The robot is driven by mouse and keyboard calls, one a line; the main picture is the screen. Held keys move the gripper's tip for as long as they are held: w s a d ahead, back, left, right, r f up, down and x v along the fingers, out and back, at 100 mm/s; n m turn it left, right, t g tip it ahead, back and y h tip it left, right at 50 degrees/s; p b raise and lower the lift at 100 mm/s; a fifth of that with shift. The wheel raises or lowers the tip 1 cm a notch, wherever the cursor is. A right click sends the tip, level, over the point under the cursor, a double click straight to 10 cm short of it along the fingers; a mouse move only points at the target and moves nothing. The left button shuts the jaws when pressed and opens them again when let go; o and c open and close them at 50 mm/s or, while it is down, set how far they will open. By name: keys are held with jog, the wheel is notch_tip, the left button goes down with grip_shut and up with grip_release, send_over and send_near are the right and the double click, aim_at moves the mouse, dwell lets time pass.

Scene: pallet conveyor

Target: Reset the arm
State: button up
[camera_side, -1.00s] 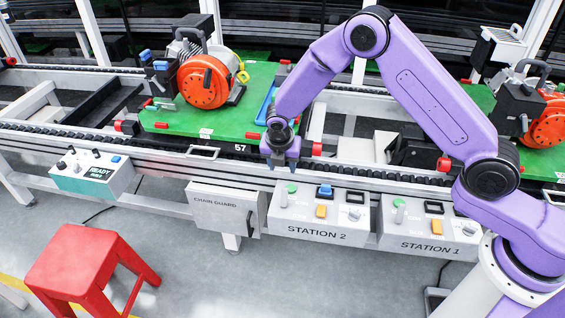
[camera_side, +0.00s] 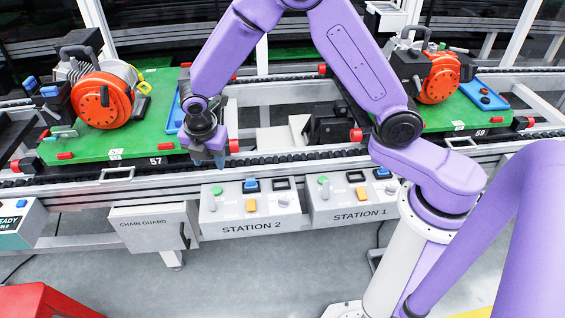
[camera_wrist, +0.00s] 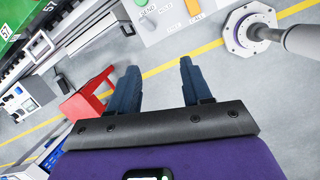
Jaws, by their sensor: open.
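My gripper (camera_side: 210,162) hangs fingers down at the conveyor's front edge in the side view, just right of the label of pallet 57 and above the Station 2 box (camera_side: 247,212). In the wrist view its two dark blue fingers (camera_wrist: 158,85) are spread well apart with only floor and stand parts behind them. It holds nothing. My purple arm (camera_side: 365,65) is bent, its elbow cut off by the top edge of the side view.
A green pallet (camera_side: 110,147) carries an orange-fronted machine (camera_side: 104,100). Another such pallet stands right. The Station 1 box (camera_side: 350,199), chain guard (camera_side: 150,222) and red stool (camera_wrist: 85,97) are near. A second purple arm (camera_side: 500,235) fills the right foreground.

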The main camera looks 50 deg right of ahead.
jog(key=s+d+r+m, duration=0.3)
jog(key=s, duration=0.7)
jog(key=s+d+r+m+g+y, duration=0.1)
jog(key=s+d+r+m, duration=0.3)
jog(key=s, duration=0.7)
jog(key=s+d+r+m+g+y, duration=0.1)
jog(key=s+d+r+m, duration=0.2)
jog(key=s, duration=0.7)
jog(key=shift+s+d+r+m, duration=0.4)
jog(key=shift+d+r, duration=0.25)
jog(key=shift+d, duration=0.1)
